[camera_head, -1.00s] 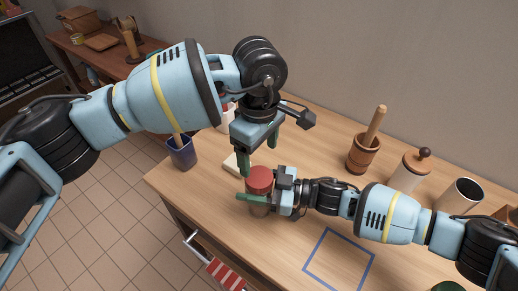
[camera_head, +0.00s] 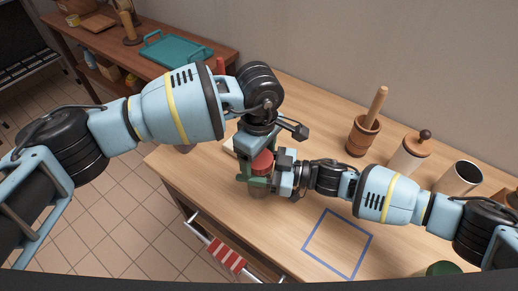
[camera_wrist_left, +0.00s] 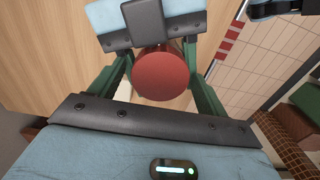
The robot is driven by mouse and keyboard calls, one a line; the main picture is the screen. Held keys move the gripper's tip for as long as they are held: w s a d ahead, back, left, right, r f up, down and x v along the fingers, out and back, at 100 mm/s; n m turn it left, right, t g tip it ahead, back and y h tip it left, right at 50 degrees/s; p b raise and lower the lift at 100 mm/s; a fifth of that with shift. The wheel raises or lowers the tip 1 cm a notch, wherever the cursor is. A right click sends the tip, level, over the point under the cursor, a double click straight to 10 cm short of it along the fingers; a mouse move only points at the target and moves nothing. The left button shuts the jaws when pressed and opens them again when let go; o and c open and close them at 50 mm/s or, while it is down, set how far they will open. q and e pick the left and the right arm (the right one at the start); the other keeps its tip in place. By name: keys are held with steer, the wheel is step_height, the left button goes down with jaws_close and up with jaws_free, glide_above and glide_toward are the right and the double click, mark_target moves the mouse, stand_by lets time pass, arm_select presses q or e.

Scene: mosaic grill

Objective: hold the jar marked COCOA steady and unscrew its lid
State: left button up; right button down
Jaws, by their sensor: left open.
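The jar (camera_head: 258,193) stands on the wooden table with a red lid (camera_head: 263,160) on top; no COCOA marking is readable. My left gripper (camera_head: 257,166) points down over the jar, open, with its green fingers on either side of the lid. In the left wrist view the round lid (camera_wrist_left: 161,74) lies between the fingers. My right gripper (camera_head: 268,182) comes from the right and is shut on the jar's body below the lid; its far finger is mostly hidden.
A mortar with pestle (camera_head: 363,135), a lidded canister (camera_head: 408,155) and an open metal cylinder (camera_head: 459,178) stand behind my right arm. A blue square outline (camera_head: 338,243) marks clear table in front.

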arm_select(q)
steer(key=c, duration=1)
steer(key=n, duration=1.3)
steer(key=shift+r, duration=0.1)
steer(key=o, duration=1)
steer(key=shift+o, duration=0.4)
steer(key=shift+s+d, duration=0.15)
